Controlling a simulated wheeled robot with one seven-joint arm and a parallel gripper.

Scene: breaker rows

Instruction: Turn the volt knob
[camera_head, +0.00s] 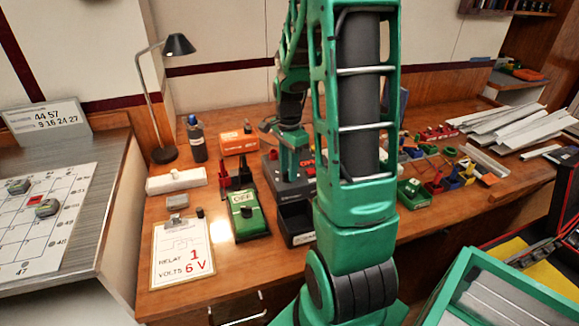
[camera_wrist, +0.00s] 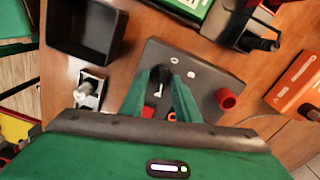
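A dark grey panel (camera_wrist: 205,72) lies below my gripper (camera_wrist: 161,80) in the wrist view. A black knob (camera_wrist: 160,76) with a white pointer mark stands on it, between my two green fingertips. I take it for the volt knob, but its label is not readable. The fingers are apart with the knob between them; whether they touch it I cannot tell. In the head view my gripper (camera_head: 292,165) points down at the dark panel (camera_head: 288,189), and the knob is hidden there. A red knob (camera_wrist: 227,98) stands to the right on the panel.
A clipboard (camera_head: 182,252) reads "RELAY 1, VOLTS 6 V". A green box marked OFF (camera_head: 248,216) stands left of the panel, an orange box (camera_head: 238,142) behind. A black open bin (camera_wrist: 88,35) lies close by. Loose coloured parts (camera_head: 440,175) cover the bench to the right.

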